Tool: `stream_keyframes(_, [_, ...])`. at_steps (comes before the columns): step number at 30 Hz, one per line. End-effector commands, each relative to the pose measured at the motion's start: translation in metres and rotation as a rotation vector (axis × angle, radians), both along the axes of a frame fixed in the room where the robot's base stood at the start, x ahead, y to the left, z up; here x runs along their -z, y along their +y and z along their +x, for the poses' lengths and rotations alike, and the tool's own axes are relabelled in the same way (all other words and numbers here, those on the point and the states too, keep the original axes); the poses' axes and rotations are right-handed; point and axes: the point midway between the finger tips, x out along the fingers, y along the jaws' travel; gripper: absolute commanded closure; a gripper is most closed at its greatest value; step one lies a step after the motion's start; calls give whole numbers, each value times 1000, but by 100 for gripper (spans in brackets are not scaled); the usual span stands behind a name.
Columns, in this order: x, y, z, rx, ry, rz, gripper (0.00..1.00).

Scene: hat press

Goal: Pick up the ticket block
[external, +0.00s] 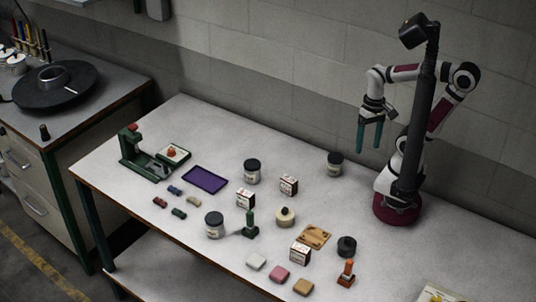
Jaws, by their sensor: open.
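My gripper (370,133) hangs at the upper right with its two teal fingers pointing down. It is open and empty, raised above the back of the table and apart from every object. I cannot tell for certain which thing is the ticket block. A pale pad-like block (437,294) lies at the bottom right edge, partly cut off by the picture. Three small white boxes with dark red markings also stand on the table: one near the middle (245,199), one behind it (289,185) and one nearer the front (300,252).
A green press (143,155) stands at the left beside a purple tray (205,180). Dark-lidded jars (214,225), a green-handled stamp (251,225), a wooden board (314,236) and an orange tool (346,273) crowd the middle and front.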

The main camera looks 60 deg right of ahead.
Motion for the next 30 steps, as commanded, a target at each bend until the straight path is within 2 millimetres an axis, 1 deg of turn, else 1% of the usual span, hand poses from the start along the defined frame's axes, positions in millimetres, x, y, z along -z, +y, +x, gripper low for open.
stream_keyframes(2, [6,-8,7,-214,50,-98,20])
stream_keyframes(4, [13,-18,29,-584,117,-267,20])
stream_keyframes(5, [16,-18,45,-779,147,-355,20])
stream_keyframes(6, [21,-13,70,-1060,186,-481,20])
stream_keyframes(7, [25,-2,92,-1273,212,-579,20])
stream_keyframes(8, [29,15,113,-1488,237,-680,20])
stream_keyframes(9, [37,46,138,-1768,267,-820,20])
stream_keyframes(10, [44,74,153,-1968,288,-926,20])
stream_keyframes(11, [52,105,164,-2155,307,-1032,20])
stream_keyframes(12, [64,148,171,-2376,328,-1172,20])
stream_keyframes(13, [72,178,171,-2519,341,-1271,20])
stream_keyframes(14, [81,204,169,-2635,351,-1360,20])
stream_keyframes(15, [90,232,163,-2755,363,-1459,20])
stream_keyframes(16, [96,248,159,2673,-349,1441,20])
stream_keyframes(18, [105,272,151,2545,-328,1410,20])
stream_keyframes(20, [110,279,152,2499,-325,1398,20])
stream_keyframes(23, [121,275,172,2493,-327,1397,20])
stream_keyframes(27, [139,267,209,2497,-328,1397,20])
stream_keyframes(30, [149,263,229,2499,-325,1398,20])
